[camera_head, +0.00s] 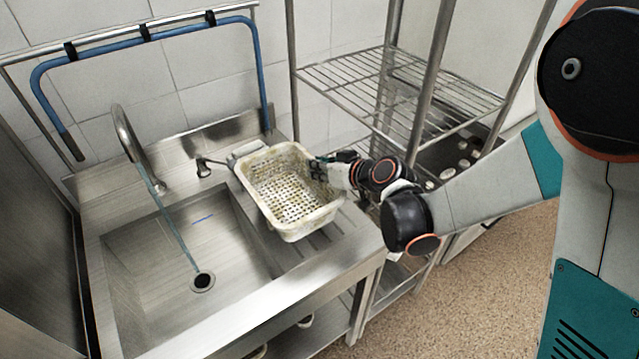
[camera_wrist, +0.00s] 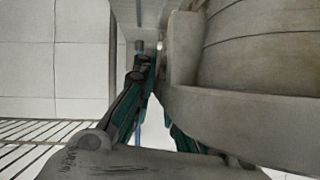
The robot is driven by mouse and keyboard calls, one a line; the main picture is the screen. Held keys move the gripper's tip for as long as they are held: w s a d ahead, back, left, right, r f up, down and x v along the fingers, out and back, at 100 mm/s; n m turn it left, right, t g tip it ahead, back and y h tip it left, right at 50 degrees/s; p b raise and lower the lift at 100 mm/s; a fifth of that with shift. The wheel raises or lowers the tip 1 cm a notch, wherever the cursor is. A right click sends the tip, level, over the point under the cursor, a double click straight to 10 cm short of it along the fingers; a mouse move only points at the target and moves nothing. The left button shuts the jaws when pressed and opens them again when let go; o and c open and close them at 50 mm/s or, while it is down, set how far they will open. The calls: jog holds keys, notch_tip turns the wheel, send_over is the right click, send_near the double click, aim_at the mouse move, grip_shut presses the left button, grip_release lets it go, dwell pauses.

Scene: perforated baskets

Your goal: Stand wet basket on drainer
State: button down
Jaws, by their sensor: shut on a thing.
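The basket (camera_head: 290,190) is cream-coloured and perforated, with dirty-looking marks. It is over the ribbed drainer (camera_head: 322,238) to the right of the sink, open side up and slightly tilted. I cannot tell whether its base touches the drainer. My gripper (camera_head: 324,163) is at the basket's right rim and shut on it. The wrist view shows my gripper's fingers (camera_wrist: 150,75) close up beside a large pale surface; their grip on the rim is not clear there.
The sink bowl (camera_head: 185,265) lies left, with a tap (camera_head: 128,135) running a thin stream of water. A blue hose (camera_head: 150,33) hangs on a rail behind. A wire rack (camera_head: 400,90) stands behind my arm at the right.

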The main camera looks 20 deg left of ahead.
aim_at(319, 181)
jog(key=shift+f+b, duration=0.8)
jog(key=shift+f, duration=1.4)
jog(key=shift+f, duration=0.15)
jog(key=c, duration=1.6)
grip_release()
jog(key=shift+d+r, duration=0.1)
jog(key=shift+r, duration=0.2)
jog(key=p+v, duration=0.3)
jog(key=v, duration=0.8)
jog(key=shift+s+d, duration=0.25)
jog(key=shift+r, duration=0.1)
